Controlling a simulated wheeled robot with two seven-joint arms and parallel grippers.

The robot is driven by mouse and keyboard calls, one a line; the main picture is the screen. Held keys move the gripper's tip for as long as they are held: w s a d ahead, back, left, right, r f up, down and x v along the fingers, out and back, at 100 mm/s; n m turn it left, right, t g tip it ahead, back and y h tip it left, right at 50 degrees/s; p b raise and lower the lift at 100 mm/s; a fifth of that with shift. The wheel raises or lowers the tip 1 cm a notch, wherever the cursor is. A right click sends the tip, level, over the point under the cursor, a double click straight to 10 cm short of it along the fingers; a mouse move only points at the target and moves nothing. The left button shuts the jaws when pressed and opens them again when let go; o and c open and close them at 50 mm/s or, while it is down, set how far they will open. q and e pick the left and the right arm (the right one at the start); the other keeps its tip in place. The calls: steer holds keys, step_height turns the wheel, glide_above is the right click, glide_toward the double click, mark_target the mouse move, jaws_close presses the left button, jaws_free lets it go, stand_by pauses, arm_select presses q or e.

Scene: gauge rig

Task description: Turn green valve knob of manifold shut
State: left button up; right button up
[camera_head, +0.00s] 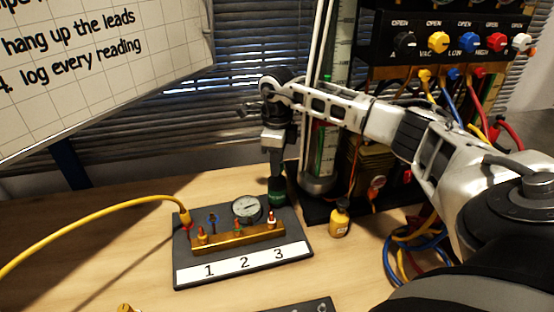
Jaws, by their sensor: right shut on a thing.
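The manifold (179,248) is a dark base with a brass block, a round gauge and a white strip marked 1, 2, 3. It lies on the wooden table at lower centre. My right gripper (277,184) points straight down at its back right corner. It is shut on a dark green knob (278,199) with a pale mark, which shows just below the fingers. The fingers hide the top of the knob, and I cannot read its turn position. Small red-tipped fittings stand on the brass block (240,239). My left gripper is not in view.
A yellow bottle (340,218) stands right of the manifold. A yellow hose (95,217) runs from its left end. Behind are a rack with coloured knobs (438,41) and hanging leads. A whiteboard (100,65) is at upper left. Table left of the manifold is mostly clear.

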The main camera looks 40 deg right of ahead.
steer(key=o, duration=1)
steer(key=shift+c, duration=0.2)
step_height(320, 180, up, 16)
steer(key=b, duration=0.1)
step_height(320, 180, down, 16)
steer(key=shift+f+p, duration=0.1)
steer(key=shift+p, duration=0.4)
stand_by(0.3)
